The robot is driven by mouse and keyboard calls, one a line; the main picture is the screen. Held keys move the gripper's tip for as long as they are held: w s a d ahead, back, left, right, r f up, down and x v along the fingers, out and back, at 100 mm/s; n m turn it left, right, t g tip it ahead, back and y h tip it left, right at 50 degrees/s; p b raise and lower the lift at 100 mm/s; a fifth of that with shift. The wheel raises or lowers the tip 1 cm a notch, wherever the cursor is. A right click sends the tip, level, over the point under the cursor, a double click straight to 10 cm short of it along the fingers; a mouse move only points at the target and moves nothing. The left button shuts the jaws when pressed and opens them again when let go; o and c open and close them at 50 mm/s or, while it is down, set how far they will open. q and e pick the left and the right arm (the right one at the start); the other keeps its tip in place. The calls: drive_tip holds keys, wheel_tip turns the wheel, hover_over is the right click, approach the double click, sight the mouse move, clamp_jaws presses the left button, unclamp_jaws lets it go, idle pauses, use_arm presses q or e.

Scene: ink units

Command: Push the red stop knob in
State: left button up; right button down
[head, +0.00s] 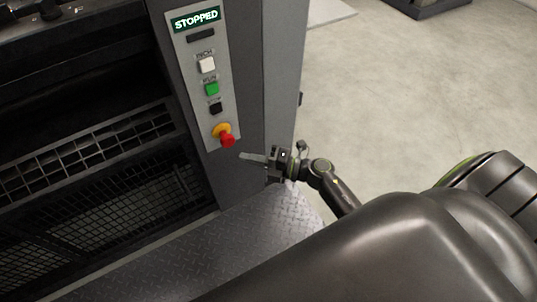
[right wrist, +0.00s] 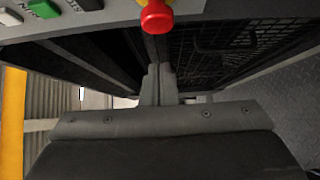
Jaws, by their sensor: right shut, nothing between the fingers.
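The red stop knob (head: 227,140) sticks out from a yellow collar (head: 221,130) at the bottom of the grey control panel in the head view. In the right wrist view the red knob (right wrist: 156,17) shows at the top middle, beyond the fingertips. My right gripper (head: 243,156) is shut and empty, just right of and slightly below the knob in the head view, with a visible gap between them. Its shut fingers (right wrist: 157,70) also show in the right wrist view, pointing up towards the panel. My left gripper is in neither view.
The panel has a lit display (head: 196,19) reading STOPPED, a white button (head: 207,65), a green button (head: 212,88) and a black button (head: 215,108). A metal tread plate (head: 200,255) lies below. Dark mesh guards (head: 120,205) stand at the left. Open floor (head: 400,90) lies to the right.

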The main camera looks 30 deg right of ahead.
sight(232, 142)
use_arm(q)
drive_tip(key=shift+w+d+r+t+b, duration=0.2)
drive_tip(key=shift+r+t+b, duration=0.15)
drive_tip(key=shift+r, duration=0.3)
use_arm(e)
drive_tip(key=shift+w+a, duration=0.2)
drive_tip(key=shift+w, duration=0.95)
drive_tip(key=shift+w+a, duration=0.2)
drive_tip(key=shift+w, duration=0.95)
drive_tip(key=shift+w, duration=1)
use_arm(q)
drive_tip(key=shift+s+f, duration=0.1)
use_arm(e)
drive_tip(key=shift+r, duration=0.1)
